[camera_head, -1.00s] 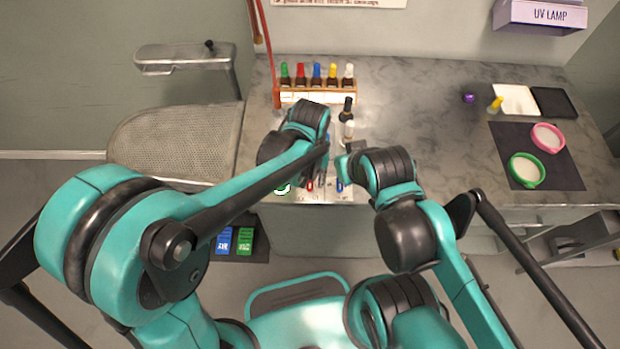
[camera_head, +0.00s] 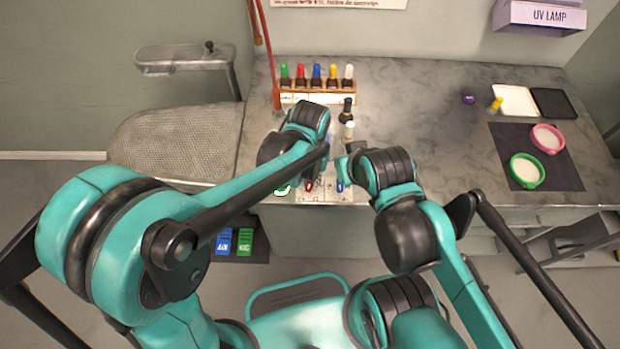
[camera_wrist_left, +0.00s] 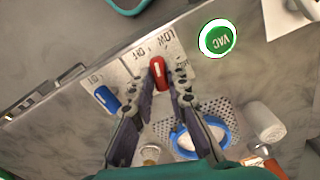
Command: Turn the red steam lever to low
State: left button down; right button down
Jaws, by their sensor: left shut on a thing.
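The red steam lever (camera_wrist_left: 158,72), with a white mark, sits on a pale labelled panel (camera_wrist_left: 118,72) in the left wrist view. The words LOW and OFF are printed beside it. I cannot tell which mark it points at. My left gripper (camera_wrist_left: 165,84) has its two fingers on either side of the lever and is shut on it. In the head view a bit of the red lever (camera_head: 309,186) shows below my left gripper (camera_head: 316,178), whose wrist hides most of the fingers. My right gripper (camera_head: 345,165) is right of it; its fingers are mostly hidden.
A blue lever (camera_wrist_left: 106,98) and a green VAC button (camera_wrist_left: 221,40) flank the red lever. A blue-rimmed dish (camera_wrist_left: 201,137) and a white cylinder (camera_wrist_left: 264,122) are close to the fingers. A bottle rack (camera_head: 318,97) stands behind.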

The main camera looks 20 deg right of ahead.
aim_at(310, 183)
pick_arm(q)
jog(key=m, duration=0.5)
jog(key=shift+m, duration=0.3)
dwell(0.4)
jog(key=c, duration=1.5)
grip_release()
notch_tip(310, 183, up, 12)
